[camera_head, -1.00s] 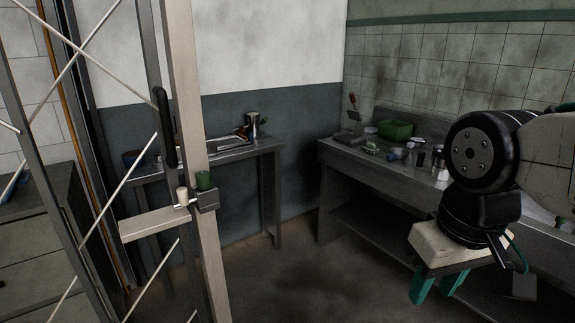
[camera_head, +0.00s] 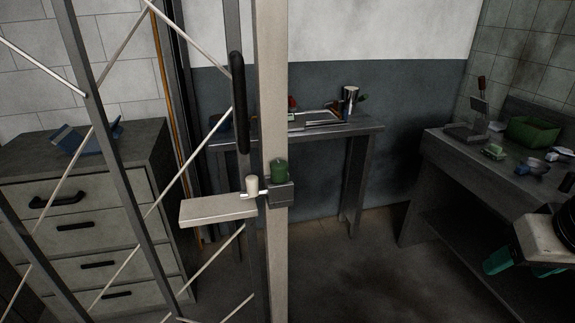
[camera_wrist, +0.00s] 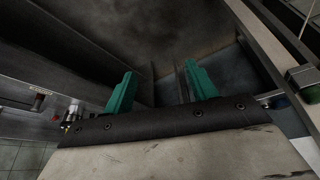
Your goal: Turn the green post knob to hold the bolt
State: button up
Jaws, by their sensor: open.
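The green post knob (camera_head: 278,168) stands upright on a small grey block (camera_head: 281,194) fixed to the pale post (camera_head: 272,90). A pale knob (camera_head: 252,185) stands just left of it. A thin metal bolt (camera_head: 263,192) runs between the pale knob and the block.
A lattice gate (camera_head: 100,120) with a black handle (camera_head: 238,102) stands left of the post. A drawer cabinet (camera_head: 90,215) is behind it. A narrow table (camera_head: 368,130) and a metal counter (camera_head: 450,160) stand behind and right. The floor between (camera_head: 350,275) is clear.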

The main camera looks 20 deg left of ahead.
jog(key=w+a+f+n+t+y, duration=0.2)
jog(key=w+a+t, duration=0.1)
jog(key=w+a, duration=0.55)
jog(key=n+t+y, duration=0.5)
jog(key=n+y, duration=0.1)
jog(key=y, duration=0.5)
send_near(283, 169)
jog(key=x, duration=0.9)
jog(key=shift+w+a, duration=0.15)
jog(key=shift+w, duration=0.05)
jog(key=c, duration=1)
